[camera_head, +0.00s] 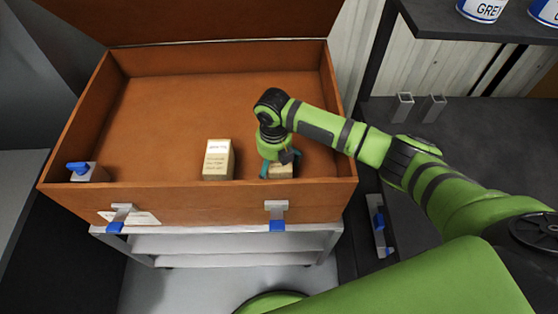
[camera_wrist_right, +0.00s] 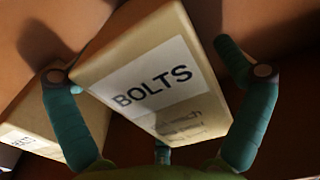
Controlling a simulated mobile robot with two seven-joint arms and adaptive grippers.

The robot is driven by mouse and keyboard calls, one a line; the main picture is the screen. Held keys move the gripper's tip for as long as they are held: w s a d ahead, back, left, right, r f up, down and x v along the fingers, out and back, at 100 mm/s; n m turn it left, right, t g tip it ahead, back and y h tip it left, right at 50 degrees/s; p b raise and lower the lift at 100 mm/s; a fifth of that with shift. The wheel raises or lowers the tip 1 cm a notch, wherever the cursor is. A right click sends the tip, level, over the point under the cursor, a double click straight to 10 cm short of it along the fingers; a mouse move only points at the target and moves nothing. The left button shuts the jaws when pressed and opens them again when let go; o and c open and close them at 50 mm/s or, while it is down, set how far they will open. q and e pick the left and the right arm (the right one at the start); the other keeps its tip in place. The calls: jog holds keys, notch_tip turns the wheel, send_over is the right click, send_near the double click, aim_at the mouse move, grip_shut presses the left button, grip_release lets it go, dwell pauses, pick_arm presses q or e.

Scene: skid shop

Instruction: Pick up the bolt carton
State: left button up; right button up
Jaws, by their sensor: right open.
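The bolt carton (camera_wrist_right: 150,85) is a cream box with a white label reading BOLTS, and it fills the middle of the right wrist view. In the head view the carton (camera_head: 282,173) is at the front right inside the brown chest, mostly hidden under my right gripper (camera_head: 280,164). My right gripper is open, with one teal finger on each side of the carton. I cannot tell whether the fingers touch it. My left gripper is not in view.
A second cream carton (camera_head: 218,160) stands to the left in the brown chest (camera_head: 335,192); it also shows in the wrist view (camera_wrist_right: 32,128). A grey and blue part (camera_head: 86,172) sits in the front-left corner. The chest's middle and back floor is clear.

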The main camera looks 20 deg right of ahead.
jog(key=shift+w+f, duration=0.1)
jog(key=shift+f, duration=0.15)
jog(key=c, duration=1.4)
jog(key=shift+r, duration=0.1)
jog(key=shift+r, duration=0.1)
